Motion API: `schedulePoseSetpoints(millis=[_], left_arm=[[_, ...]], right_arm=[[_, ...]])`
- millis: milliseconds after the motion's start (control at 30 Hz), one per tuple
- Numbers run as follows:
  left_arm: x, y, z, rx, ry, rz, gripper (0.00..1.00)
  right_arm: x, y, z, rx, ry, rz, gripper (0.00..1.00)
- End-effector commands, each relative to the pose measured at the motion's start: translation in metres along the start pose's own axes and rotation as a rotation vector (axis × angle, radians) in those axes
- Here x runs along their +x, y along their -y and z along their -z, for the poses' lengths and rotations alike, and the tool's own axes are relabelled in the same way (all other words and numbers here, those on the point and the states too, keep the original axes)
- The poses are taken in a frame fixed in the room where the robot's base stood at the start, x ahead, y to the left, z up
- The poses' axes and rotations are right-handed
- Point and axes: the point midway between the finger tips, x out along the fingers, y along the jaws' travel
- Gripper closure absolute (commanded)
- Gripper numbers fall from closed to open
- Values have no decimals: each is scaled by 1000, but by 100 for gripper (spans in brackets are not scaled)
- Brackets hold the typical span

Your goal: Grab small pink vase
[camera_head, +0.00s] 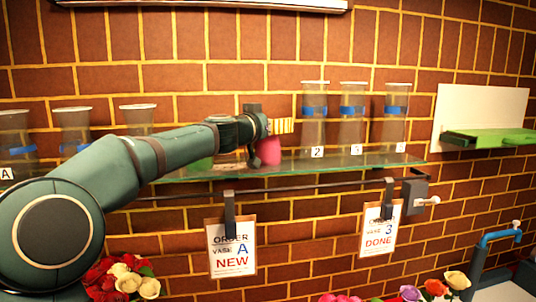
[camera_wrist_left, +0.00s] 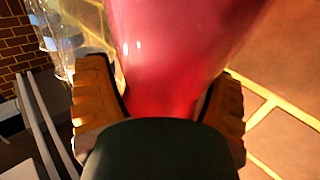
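The small pink vase (camera_head: 269,151) is at the glass shelf, left of the numbered glass vases in the head view. My left gripper (camera_head: 258,140) is at its left side and hides part of it. In the left wrist view the pink vase (camera_wrist_left: 180,60) fills the upper middle, between the two orange-brown finger pads of my left gripper (camera_wrist_left: 162,105). The fingers flank the vase closely; I cannot tell whether both press on it. The vase's base looks level with the shelf; whether it rests there is unclear. My right gripper is not in view.
The glass shelf (camera_head: 350,162) carries tall glass vases with blue bands, among them the one marked 2 (camera_head: 314,125), close to the right. More glass vases (camera_head: 75,130) stand at left behind my arm. Order cards (camera_head: 232,250) hang below. Flowers (camera_head: 120,278) are at the bottom.

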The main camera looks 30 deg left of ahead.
Motion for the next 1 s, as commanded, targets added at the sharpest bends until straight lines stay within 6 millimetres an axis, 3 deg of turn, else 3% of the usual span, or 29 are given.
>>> schedulePoseSetpoints(millis=[33, 200, 667, 1000], left_arm=[[0, 0, 0, 0, 0, 0, 41], [0, 0, 0, 0, 0, 0, 98], [0, 0, 4, 1, -2, 0, 98], [-1, 0, 34, 1, -4, 0, 98]], right_arm=[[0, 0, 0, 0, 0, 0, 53], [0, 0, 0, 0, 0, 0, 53], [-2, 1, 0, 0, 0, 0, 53], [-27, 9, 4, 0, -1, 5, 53]])
